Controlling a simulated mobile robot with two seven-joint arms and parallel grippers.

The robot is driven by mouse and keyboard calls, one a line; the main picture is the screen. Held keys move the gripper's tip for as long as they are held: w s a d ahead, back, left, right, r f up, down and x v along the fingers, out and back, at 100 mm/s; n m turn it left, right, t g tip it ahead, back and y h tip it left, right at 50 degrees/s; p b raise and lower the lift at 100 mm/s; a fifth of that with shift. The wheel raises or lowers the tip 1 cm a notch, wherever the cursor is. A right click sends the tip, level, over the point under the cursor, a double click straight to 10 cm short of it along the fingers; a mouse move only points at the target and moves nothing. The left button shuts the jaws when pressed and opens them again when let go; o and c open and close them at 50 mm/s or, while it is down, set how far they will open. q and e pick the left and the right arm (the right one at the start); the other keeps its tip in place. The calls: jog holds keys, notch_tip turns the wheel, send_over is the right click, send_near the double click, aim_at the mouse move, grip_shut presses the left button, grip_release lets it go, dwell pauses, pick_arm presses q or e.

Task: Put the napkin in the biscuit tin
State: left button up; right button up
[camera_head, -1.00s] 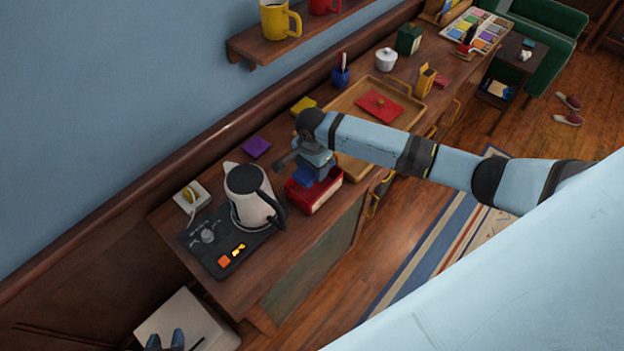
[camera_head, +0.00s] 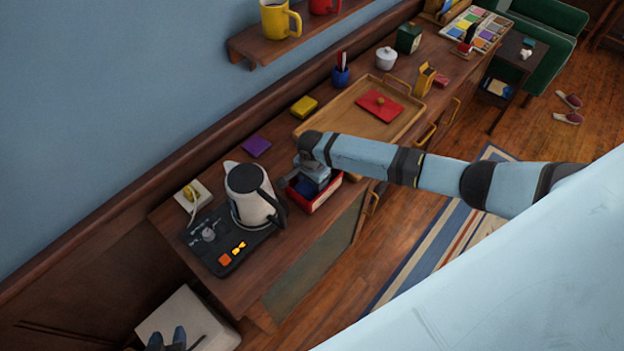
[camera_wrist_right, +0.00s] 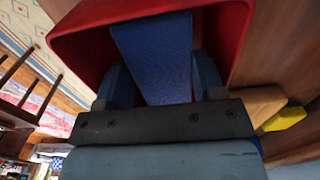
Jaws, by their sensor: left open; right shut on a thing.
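The biscuit tin (camera_head: 328,195) is an open red box on the wooden counter, beside the kettle. It also shows in the right wrist view (camera_wrist_right: 85,42), its red walls around the fingers. My right gripper (camera_head: 310,178) points down into the tin. It is shut on the folded blue napkin (camera_wrist_right: 155,50), which lies between the tin's walls in the wrist view. Whether the napkin touches the tin's floor is hidden. My left gripper (camera_head: 166,340) is open at the bottom left, far from the tin, only partly in view.
A white kettle (camera_head: 247,200) stands close left of the tin on a dark tray (camera_head: 207,255). A wooden tray (camera_head: 345,112) with a red lid (camera_head: 380,106) lies behind the tin. A purple square (camera_head: 256,146) and a yellow block (camera_head: 304,106) lie along the wall.

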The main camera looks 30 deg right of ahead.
jog(key=shift+f, duration=0.4)
jog(key=o, duration=0.6)
notch_tip(320, 180, up, 13)
jog(key=shift+r, duration=0.15)
dwell(0.4)
